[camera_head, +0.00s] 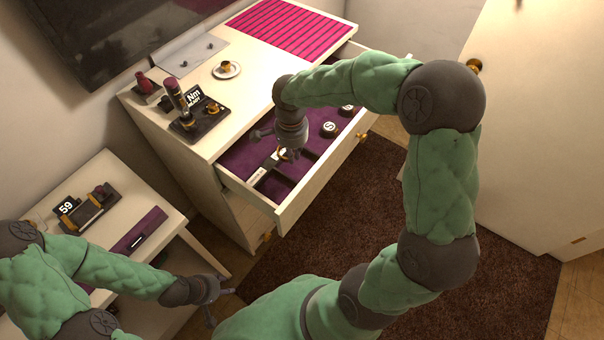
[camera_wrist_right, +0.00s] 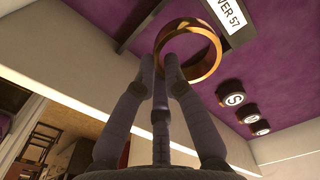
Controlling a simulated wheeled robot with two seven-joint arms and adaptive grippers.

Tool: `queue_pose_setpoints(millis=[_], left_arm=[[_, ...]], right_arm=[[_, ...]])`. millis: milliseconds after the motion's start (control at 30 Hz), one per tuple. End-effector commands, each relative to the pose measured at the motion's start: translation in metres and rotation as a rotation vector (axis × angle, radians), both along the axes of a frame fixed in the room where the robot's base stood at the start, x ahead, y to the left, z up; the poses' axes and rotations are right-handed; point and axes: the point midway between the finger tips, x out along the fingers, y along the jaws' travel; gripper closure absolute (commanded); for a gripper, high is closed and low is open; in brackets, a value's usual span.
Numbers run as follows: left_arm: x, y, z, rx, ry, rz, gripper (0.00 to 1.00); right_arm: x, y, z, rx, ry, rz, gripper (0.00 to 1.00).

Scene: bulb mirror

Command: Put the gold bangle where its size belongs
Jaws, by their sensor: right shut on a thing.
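My right gripper (camera_head: 291,153) is low over the open, purple-lined drawer (camera_head: 320,170) of the dresser. In the right wrist view its fingers (camera_wrist_right: 165,68) are shut on the gold bangle (camera_wrist_right: 210,68), a wide shiny ring held at its near rim. A white label ending in "VER 57" (camera_wrist_right: 226,17) lies beyond the bangle, on a dark divider. In the head view the gripper mostly hides the bangle. A white label strip (camera_head: 257,177) shows in the drawer's near part. My left gripper (camera_head: 215,299) is low at the left, beside the side table, with its fingers spread and empty.
Several round dark pieces with pale lettered tops, one marked S (camera_wrist_right: 236,99), sit in the drawer. On the dresser stand a black display (camera_head: 200,122), a white dish (camera_head: 227,70) and a pink striped mat (camera_head: 290,27). The side table holds a "59" sign (camera_head: 67,207).

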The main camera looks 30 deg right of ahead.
Motion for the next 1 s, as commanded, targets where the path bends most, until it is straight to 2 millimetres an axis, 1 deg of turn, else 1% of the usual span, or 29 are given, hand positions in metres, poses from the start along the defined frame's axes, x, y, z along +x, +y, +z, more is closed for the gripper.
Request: queue_pose_setpoints(millis=[33, 100, 200, 333, 467, 567, 733, 933, 1000], left_arm=[[0.000, 0.000, -0.009, 0.000, 0.000, 0.000, 0.60], [0.000, 0.000, -0.014, 0.000, 0.000, 0.000, 0.60], [0.000, 0.000, -0.020, 0.000, 0.000, 0.000, 0.60], [0.000, 0.000, -0.024, 0.000, 0.000, 0.000, 0.60], [0.000, 0.000, -0.027, 0.000, 0.000, 0.000, 0.60], [0.000, 0.000, -0.031, 0.000, 0.000, 0.000, 0.60], [0.000, 0.000, -0.042, 0.000, 0.000, 0.000, 0.60], [0.000, 0.000, -0.048, 0.000, 0.000, 0.000, 0.60], [0.000, 0.000, -0.051, 0.000, 0.000, 0.000, 0.60]], right_arm=[[-0.002, -0.006, -0.002, 0.001, -0.003, -0.098, 1.00], [-0.005, -0.012, 0.000, 0.002, -0.004, -0.231, 1.00], [-0.009, -0.019, 0.002, 0.004, -0.004, -0.384, 1.00], [-0.013, -0.024, 0.005, 0.005, -0.002, -0.512, 1.00], [-0.015, -0.026, 0.002, 0.006, -0.001, -0.562, 1.00], [-0.015, -0.026, -0.009, 0.006, 0.000, -0.568, 1.00], [-0.015, -0.026, -0.037, 0.006, 0.001, -0.566, 1.00], [-0.014, -0.026, -0.052, 0.006, -0.001, -0.565, 1.00], [-0.015, -0.025, -0.061, 0.006, 0.001, -0.564, 1.00]])
